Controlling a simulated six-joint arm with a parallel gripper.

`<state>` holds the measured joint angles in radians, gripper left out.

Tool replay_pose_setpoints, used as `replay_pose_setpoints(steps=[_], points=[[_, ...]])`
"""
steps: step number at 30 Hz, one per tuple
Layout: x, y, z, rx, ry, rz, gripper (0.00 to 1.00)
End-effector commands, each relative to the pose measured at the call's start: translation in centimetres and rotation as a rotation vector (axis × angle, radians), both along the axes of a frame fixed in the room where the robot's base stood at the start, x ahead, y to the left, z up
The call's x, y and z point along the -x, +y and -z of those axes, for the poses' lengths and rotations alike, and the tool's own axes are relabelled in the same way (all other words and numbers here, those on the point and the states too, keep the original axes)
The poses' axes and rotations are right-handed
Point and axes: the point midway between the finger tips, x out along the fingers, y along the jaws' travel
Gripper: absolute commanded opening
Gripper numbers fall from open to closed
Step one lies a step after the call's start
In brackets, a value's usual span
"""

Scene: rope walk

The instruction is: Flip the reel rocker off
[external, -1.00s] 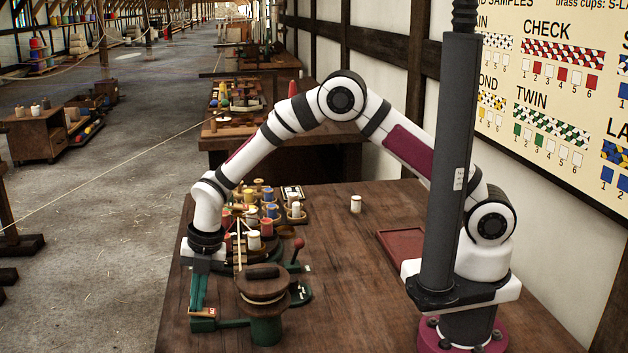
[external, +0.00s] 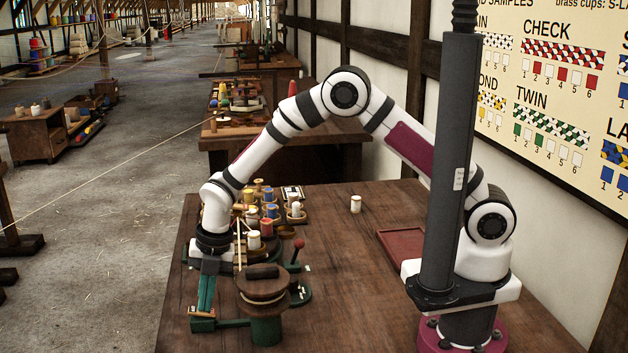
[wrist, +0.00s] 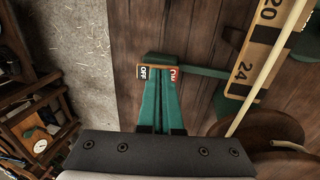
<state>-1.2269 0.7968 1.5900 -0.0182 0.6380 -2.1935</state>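The reel rocker (external: 202,325) sits on a green housing at the bench's front left corner, at the end of a green arm from the reel stand. In the wrist view the rocker (wrist: 146,72) shows a white OFF label at left and a red ON label at right. My gripper (external: 204,307) points down onto it. In the wrist view my gripper (wrist: 159,84) has its green fingers together, with nothing visible between them. The fingertips overlap the middle of the rocker and hide it. I cannot tell which side is pressed or whether they touch it.
A wooden reel (external: 263,288) on a green stand is close right of my gripper. A red-knobbed lever (external: 298,246) stands beyond it. Bobbins (external: 266,228) crowd the bench behind. A numbered scale (wrist: 258,45) and a rope lie right.

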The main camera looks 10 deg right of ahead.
Motion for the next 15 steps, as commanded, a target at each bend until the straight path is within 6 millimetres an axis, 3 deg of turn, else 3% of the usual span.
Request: replay_pose_setpoints(steps=[5, 15], points=[[-0.1, -0.3, -1.8, -0.003, -0.002, -0.001, 0.00], [0.0, -2.2, -9.9, -0.004, -0.001, 0.000, 0.00]])
